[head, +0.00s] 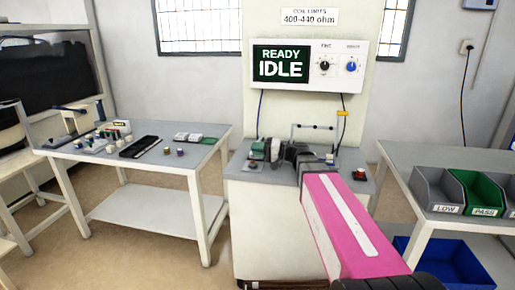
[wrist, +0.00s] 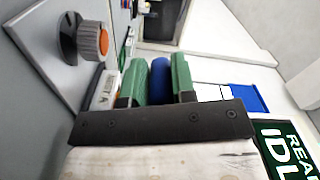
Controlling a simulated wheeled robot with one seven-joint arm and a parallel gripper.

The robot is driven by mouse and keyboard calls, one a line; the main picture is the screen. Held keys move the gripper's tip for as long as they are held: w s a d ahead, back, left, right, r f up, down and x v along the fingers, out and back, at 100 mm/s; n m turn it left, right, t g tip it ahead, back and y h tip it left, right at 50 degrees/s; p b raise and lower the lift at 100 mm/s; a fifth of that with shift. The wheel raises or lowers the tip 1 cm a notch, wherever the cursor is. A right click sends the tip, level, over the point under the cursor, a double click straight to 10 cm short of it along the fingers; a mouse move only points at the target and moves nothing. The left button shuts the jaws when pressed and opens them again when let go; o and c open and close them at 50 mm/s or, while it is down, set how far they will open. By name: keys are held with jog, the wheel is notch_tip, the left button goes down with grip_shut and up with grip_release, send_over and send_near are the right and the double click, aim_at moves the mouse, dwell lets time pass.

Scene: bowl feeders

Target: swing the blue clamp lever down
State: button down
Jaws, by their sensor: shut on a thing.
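The blue clamp lever (wrist: 160,82) shows in the wrist view as a rounded blue handle between the two green fingers of my gripper (wrist: 157,72). The fingers are shut on it, one on each side. The lever's lower part and pivot are hidden. In the head view my gripper (head: 266,149) is at the left part of the white test stand's top (head: 238,168), and my arm comes in from the lower right. The lever is too small and covered there to tell its angle.
A knob with an orange top (wrist: 90,40) stands close by in the wrist view. The display (head: 280,63) reads READY IDLE. A thin frame with a yellow tip (head: 343,113) stands behind my arm. Tables flank the stand; bins (head: 437,192) are on the right one.

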jog(key=shift+w, duration=0.3)
jog(key=c, duration=1)
grip_release()
jog(key=shift+d, duration=0.1)
jog(key=shift+o, duration=0.2)
jog(key=shift+s+d, duration=0.2)
jog(key=shift+d, duration=0.3)
jog(key=d, duration=0.3)
jog(key=s+d, duration=0.1)
jog(key=d, duration=0.5)
jog(key=shift+s+d, duration=0.3)
jog(key=shift+s, duration=0.05)
